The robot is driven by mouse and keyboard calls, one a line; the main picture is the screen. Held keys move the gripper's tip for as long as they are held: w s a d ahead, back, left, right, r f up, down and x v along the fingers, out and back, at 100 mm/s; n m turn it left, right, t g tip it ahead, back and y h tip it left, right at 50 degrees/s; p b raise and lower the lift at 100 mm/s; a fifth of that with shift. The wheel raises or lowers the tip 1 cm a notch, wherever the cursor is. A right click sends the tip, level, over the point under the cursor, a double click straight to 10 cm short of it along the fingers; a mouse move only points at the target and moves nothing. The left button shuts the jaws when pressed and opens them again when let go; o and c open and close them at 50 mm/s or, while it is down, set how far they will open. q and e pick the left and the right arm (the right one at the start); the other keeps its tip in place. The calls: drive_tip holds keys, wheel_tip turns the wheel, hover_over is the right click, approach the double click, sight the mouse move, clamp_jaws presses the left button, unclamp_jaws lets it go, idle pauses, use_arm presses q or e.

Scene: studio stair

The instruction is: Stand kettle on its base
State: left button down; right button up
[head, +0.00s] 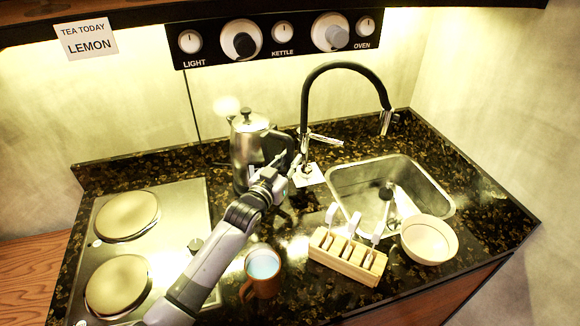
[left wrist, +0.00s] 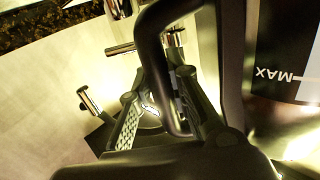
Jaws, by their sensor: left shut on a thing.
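The steel kettle (head: 246,150) with a black handle is upright at the back of the counter, between the hob and the sink. My left gripper (head: 280,165) is shut on its handle, at the kettle's right side. In the left wrist view the black handle (left wrist: 152,45) passes between the fingers (left wrist: 168,108), and the kettle's body (left wrist: 285,120) with a MAX mark is at the right. The kettle's underside is hidden, so I cannot tell whether it touches anything below. I cannot make out its base. My right gripper is out of view.
A hob with two plates (head: 128,215) is at left. An orange-brown mug (head: 248,290), a wooden rack (head: 345,262) and a white bowl (head: 429,240) stand in front. The sink (head: 440,190) and black tap (head: 345,66) are at right. A white square (head: 310,176) lies by the tap.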

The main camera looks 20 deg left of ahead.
use_arm(q)
drive_tip(key=shift+w+f, duration=0.1)
drive_tip(key=shift+f, duration=0.95)
drive_tip(key=c, duration=1.9)
unclamp_jaws()
drive_tip(key=shift+f, duration=0.25)
drive_tip(key=o, duration=0.4)
